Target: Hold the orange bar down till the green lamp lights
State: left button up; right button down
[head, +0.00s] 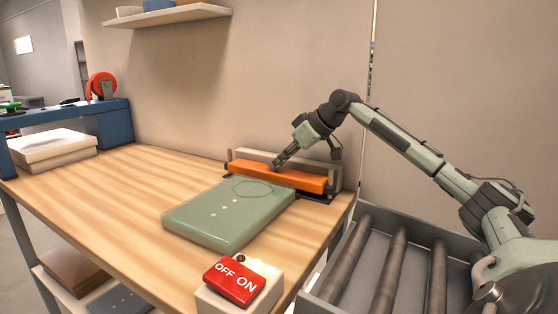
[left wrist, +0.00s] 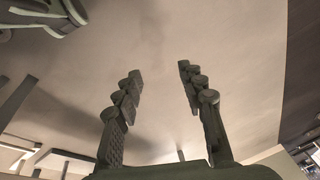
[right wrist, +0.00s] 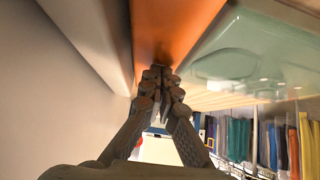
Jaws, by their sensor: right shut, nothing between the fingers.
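The orange bar (head: 290,177) lies along the front of a sealer-like device (head: 240,155) at the back right of the table. My right gripper (head: 277,165) is shut and empty, with its fingertips at the top of the bar. In the right wrist view the closed fingertips (right wrist: 162,74) meet the orange surface (right wrist: 170,25); I cannot tell how hard they press. My left gripper (left wrist: 160,85) is open and empty, away from the bar, and outside the head view. I cannot make out a lit green lamp.
A pale green bag (head: 225,215) lies in front of the bar. A white box with a red OFF/ON switch (head: 235,282) stands at the table's front edge. A grey roller conveyor (head: 395,265) is at the right. A white box stack (head: 50,150) is at the left; the middle-left tabletop is clear.

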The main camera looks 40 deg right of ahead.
aim_at(279, 172)
pick_arm(q)
jog(key=s+f+p, duration=0.2)
jog(key=s+f, duration=0.1)
jog(key=f, duration=0.2)
pick_arm(e)
jog(key=shift+a+r, duration=0.1)
jog(key=shift+r, duration=0.8)
notch_tip(279, 172, up, 2)
jog(key=shift+s+r+b, duration=0.1)
jog(key=shift+r+b, duration=0.05)
jog(key=shift+b, duration=0.3)
pick_arm(q)
jog(key=w+r+b, duration=0.3)
jog(key=w+r, duration=0.1)
jog(key=r, duration=0.5)
jog(key=shift+d+r, duration=0.2)
jog(key=shift+d, duration=0.25)
pick_arm(e)
jog(key=v, duration=0.9)
jog(key=shift+s+d+r, duration=0.25)
